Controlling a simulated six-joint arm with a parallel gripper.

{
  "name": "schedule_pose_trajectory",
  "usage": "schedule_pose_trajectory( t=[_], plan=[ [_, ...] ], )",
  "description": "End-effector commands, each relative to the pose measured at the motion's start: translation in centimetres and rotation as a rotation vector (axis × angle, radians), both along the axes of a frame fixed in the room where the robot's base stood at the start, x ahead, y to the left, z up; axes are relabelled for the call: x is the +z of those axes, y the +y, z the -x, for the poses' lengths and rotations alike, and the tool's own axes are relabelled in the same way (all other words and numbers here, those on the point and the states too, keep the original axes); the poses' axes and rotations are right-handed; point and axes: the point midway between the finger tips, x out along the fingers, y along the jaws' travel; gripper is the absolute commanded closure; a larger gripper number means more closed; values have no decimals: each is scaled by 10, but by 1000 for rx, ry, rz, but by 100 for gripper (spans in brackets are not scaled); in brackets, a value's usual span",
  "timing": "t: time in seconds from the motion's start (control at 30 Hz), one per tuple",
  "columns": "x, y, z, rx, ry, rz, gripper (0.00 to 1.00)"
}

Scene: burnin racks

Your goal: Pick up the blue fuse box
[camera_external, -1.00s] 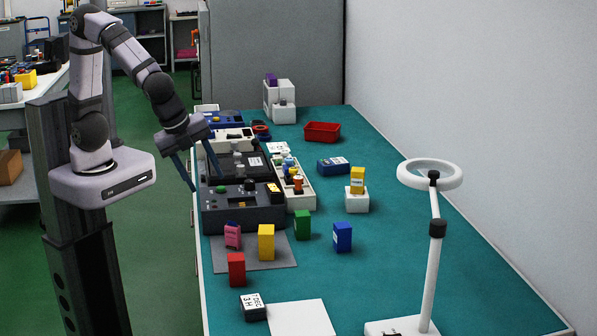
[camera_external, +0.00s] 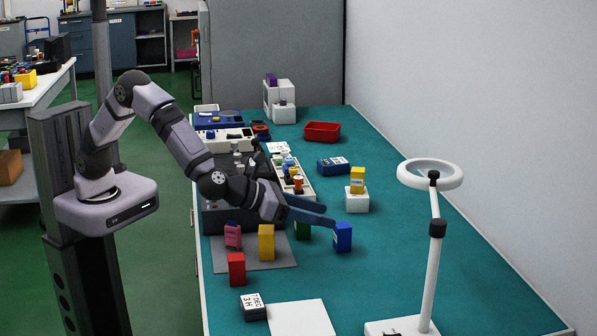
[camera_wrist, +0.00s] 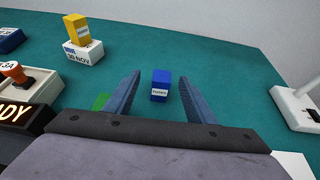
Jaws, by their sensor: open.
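The blue fuse box (camera_external: 342,238) stands upright on the teal table in the external view, right of the green box. In the wrist view the blue fuse box (camera_wrist: 160,85) shows its pale label and sits between the two fingers, a little beyond their tips. My gripper (camera_external: 330,214) reaches out to the right, its fingers close to the box's top in the external view. In the wrist view my gripper (camera_wrist: 160,88) is open and empty, one finger on each side of the box. I cannot tell whether a finger touches it.
A green box (camera_external: 302,229) stands just left, partly hidden by my gripper. Yellow (camera_external: 266,243), pink (camera_external: 233,235) and red (camera_external: 237,269) boxes stand further left. A white block with a yellow box (camera_external: 357,181) is behind. A magnifier lamp (camera_external: 436,250) stands right. Table between is clear.

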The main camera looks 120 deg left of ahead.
Motion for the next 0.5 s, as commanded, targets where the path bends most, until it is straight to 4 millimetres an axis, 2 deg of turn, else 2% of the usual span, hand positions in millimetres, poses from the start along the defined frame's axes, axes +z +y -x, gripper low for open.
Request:
schedule_pose_trajectory(
  t=[0.1, 0.5],
  plan=[
    [-13, 0, 0, 0, 1, 2, 50],
    [-22, 12, -11, 3, 0, 3, 50]
  ],
)
